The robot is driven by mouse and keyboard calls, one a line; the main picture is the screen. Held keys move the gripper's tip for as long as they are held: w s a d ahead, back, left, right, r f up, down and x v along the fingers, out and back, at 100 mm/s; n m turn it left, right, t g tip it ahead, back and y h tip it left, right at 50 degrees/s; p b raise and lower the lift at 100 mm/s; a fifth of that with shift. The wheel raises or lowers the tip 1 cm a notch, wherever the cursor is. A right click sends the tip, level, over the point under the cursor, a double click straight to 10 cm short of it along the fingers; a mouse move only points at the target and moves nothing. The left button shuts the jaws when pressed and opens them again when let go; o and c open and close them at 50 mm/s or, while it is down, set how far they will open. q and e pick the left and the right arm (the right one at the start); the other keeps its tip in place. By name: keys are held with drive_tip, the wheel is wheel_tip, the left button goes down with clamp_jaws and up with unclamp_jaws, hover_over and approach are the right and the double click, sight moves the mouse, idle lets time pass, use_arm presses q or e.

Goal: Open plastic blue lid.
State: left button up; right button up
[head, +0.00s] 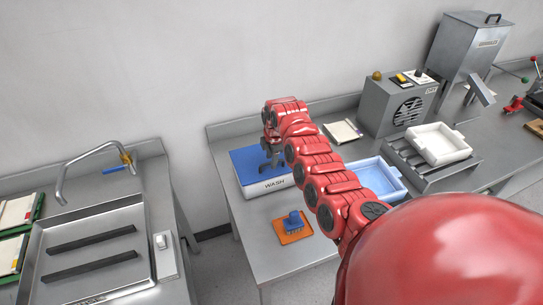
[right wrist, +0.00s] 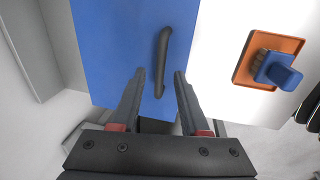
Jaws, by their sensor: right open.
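The blue lid (head: 245,163) lies flat and closed on the white box marked WASH (head: 268,187) on the right-hand bench. In the right wrist view the blue lid (right wrist: 105,40) fills the upper middle, with a dark curved handle (right wrist: 161,62) on it. My right gripper (head: 275,163) is above the lid in the head view, partly hidden by its own arm. In the right wrist view my right gripper (right wrist: 160,72) is open, its two fingertips on either side of the handle's lower end. I cannot tell whether they touch it. My left gripper is not in view.
A blue brush (head: 293,222) sits on an orange mat (head: 294,237) in front of the box. A tray with blue liquid (head: 379,181) is to the right. A grey fan unit (head: 400,103) and a white tray (head: 440,145) stand further right. A sink (head: 90,255) is at left.

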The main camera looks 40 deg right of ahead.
drive_tip(key=shift+f, duration=0.2)
clamp_jaws()
idle(1.4)
